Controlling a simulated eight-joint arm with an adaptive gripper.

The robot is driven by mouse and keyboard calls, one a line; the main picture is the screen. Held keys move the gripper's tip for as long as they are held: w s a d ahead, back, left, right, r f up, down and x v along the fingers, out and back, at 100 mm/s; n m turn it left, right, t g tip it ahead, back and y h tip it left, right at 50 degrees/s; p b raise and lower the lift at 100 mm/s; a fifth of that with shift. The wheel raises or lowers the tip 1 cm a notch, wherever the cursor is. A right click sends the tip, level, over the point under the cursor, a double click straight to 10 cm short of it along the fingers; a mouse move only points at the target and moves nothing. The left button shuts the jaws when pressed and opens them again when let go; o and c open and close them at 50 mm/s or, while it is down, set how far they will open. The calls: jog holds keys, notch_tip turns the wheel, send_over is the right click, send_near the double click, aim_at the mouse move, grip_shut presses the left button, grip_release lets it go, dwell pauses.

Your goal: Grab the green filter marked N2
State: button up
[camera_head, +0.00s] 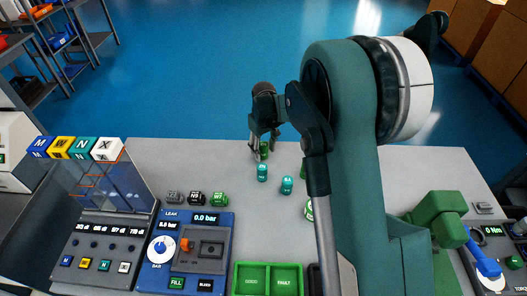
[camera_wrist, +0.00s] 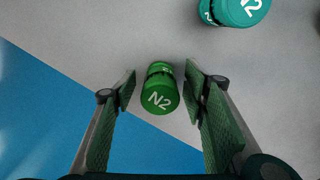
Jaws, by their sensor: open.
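The green filter marked N2 (camera_wrist: 160,92) stands on the grey table between the two fingers of my gripper (camera_wrist: 158,88) in the wrist view. In the head view the green filter (camera_head: 264,150) shows partly, at the far edge of the table under my gripper (camera_head: 262,148). My gripper is open, its fingers pointing down around the filter. A teal filter marked N2 (camera_wrist: 240,10) stands to the right of it in the wrist view.
Two teal filters (camera_head: 262,172) (camera_head: 287,185) stand near my gripper. Grey, black and green blocks (camera_head: 196,198) lie left. A green tray (camera_head: 268,279) labelled GOOD and FAULT is in front, beside a blue leak tester (camera_head: 187,250). The table's far edge is close.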

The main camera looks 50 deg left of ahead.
jog(key=shift+c, duration=0.7)
jog(key=c, duration=0.9)
jog(key=shift+o, duration=0.2)
jog(key=shift+r, duration=0.1)
jog(key=shift+r+p, duration=0.45)
jog(key=shift+r, duration=4.45)
